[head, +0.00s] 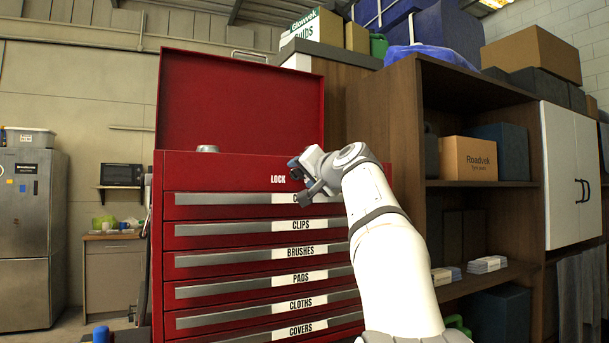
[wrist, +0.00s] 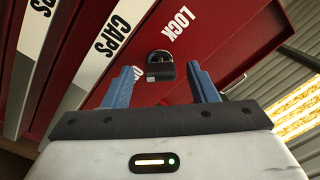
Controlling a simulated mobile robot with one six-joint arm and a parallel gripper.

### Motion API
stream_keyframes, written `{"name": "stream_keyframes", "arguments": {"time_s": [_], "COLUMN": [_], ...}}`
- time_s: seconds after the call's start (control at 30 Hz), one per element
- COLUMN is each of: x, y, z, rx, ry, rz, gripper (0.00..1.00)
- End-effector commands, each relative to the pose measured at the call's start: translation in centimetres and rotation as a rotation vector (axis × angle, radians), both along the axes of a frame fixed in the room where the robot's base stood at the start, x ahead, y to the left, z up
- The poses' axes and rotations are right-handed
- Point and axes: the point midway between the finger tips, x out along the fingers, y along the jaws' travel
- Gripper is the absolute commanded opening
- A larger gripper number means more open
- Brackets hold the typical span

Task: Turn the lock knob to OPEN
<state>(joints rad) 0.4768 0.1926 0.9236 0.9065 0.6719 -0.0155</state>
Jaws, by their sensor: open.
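The lock knob (wrist: 160,66) is a small dark knob on the red front panel of the tool chest (head: 230,165), beside the white LOCK lettering (wrist: 179,23). In the head view my gripper and wrist hide the knob, with the LOCK lettering (head: 278,179) just to the left. My gripper (wrist: 163,82) is open, its two blue fingers apart. In the wrist view the knob lies between the fingertips, with a gap on each side. I cannot tell whether the fingers reach around it. White lettering beside the left finger is mostly hidden, so I cannot read the knob's setting.
The labelled drawers (head: 262,230) below the panel are shut, and the chest lid (head: 240,100) stands open. A small round grey object (head: 207,149) sits at the chest's top edge. A brown shelf unit (head: 480,184) with boxes stands close on the right.

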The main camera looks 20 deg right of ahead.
Motion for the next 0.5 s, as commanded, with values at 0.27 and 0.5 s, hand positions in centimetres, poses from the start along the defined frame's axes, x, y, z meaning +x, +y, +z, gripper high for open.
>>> {"name": "stream_keyframes", "arguments": {"time_s": [0.27, 0.5], "x": [-3.5, -7.0], "y": [-0.2, -0.3], "z": [-0.1, -0.1], "rx": [-0.002, 0.000], "ry": [-0.002, -0.001], "rz": [-0.003, -0.002], "gripper": [0.53, 0.53]}}
